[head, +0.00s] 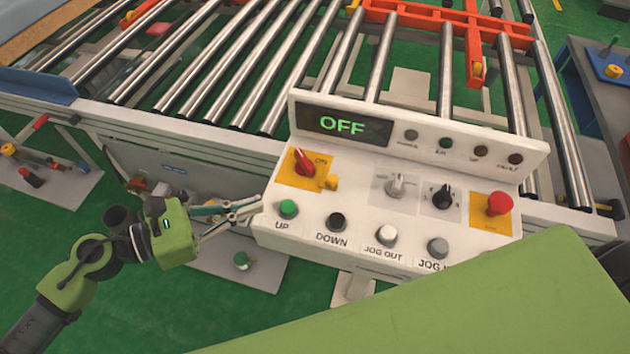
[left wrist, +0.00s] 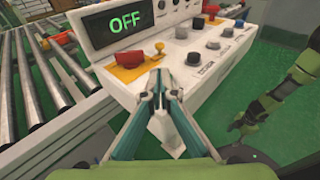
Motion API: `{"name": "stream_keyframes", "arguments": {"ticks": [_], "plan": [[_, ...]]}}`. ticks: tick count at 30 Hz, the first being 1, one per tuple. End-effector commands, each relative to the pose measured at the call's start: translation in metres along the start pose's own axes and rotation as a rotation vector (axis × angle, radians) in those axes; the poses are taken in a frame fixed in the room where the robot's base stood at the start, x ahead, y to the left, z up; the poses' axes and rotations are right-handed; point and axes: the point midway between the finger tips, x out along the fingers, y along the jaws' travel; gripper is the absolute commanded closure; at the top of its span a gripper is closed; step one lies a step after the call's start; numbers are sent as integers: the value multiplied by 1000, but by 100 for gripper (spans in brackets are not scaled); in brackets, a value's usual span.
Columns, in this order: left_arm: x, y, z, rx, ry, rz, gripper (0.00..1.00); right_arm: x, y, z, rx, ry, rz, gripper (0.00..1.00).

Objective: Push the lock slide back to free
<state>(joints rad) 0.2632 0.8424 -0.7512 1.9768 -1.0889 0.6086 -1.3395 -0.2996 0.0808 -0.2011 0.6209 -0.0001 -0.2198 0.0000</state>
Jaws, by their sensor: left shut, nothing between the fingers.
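The white control panel (head: 400,165) has a display (head: 342,126) reading OFF. At its left is a red rotary switch (head: 305,163) on a yellow plate marked ON. A small yellow knob (head: 331,182), which looks like the lock slide, sits at the plate's lower right corner; it also shows in the left wrist view (left wrist: 159,48), just beside the red switch (left wrist: 129,59). My left gripper (head: 258,206) is shut and empty at the panel's left front edge, near the green UP button. Its fingertips point toward the yellow knob, apart from it. My right gripper is out of view.
The panel also carries UP (head: 289,209), DOWN (head: 337,222) and jog buttons, two selector knobs and a red mushroom button (head: 499,204). A roller conveyor (head: 230,70) lies behind it. My green arm link covers the lower right.

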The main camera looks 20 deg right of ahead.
Motion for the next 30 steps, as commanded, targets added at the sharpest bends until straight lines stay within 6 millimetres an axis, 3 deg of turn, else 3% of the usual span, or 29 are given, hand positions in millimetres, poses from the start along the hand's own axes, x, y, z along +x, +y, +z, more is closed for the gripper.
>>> {"name": "stream_keyframes", "arguments": {"ticks": [8,21,30], "plan": [[22,1,5,-4,-4,1,100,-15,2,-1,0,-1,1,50],[112,1,6,-7,-4,2,100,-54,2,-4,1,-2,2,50],[139,1,1,-2,-2,3,100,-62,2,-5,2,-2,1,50]]}}
